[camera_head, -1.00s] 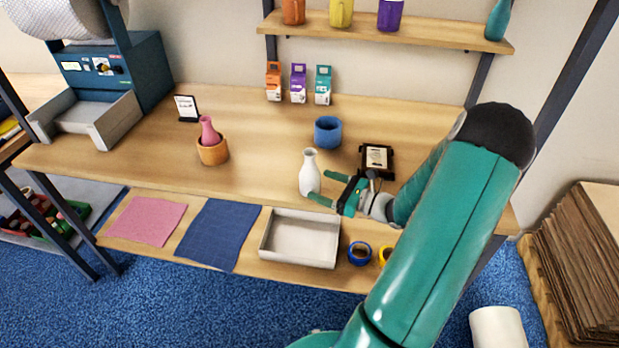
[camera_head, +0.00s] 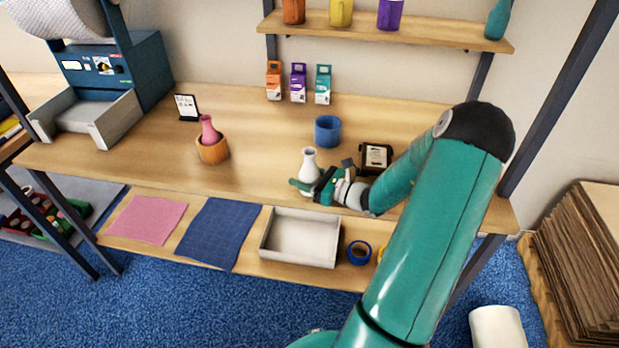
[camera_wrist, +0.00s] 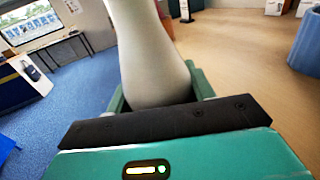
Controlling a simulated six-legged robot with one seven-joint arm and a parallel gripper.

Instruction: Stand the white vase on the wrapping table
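The white vase (camera_head: 308,159) stands upright on the wooden table (camera_head: 270,150), near its front edge. No label shows whether this is the wrapping table. My gripper (camera_head: 308,187) is low at the vase's lower body, reaching in from the right, and hides part of its base. In the wrist view the vase (camera_wrist: 148,55) stands between the two green fingers (camera_wrist: 158,98), one on each side. The fingers look open around it, with little gap; contact is not clear.
A blue cup (camera_head: 328,131) and a dark framed stand (camera_head: 376,157) are near the vase. A pink vase sits in a wooden pot (camera_head: 212,151) to the left. Below are a grey tray (camera_head: 300,240) and cloths. The table between pot and vase is clear.

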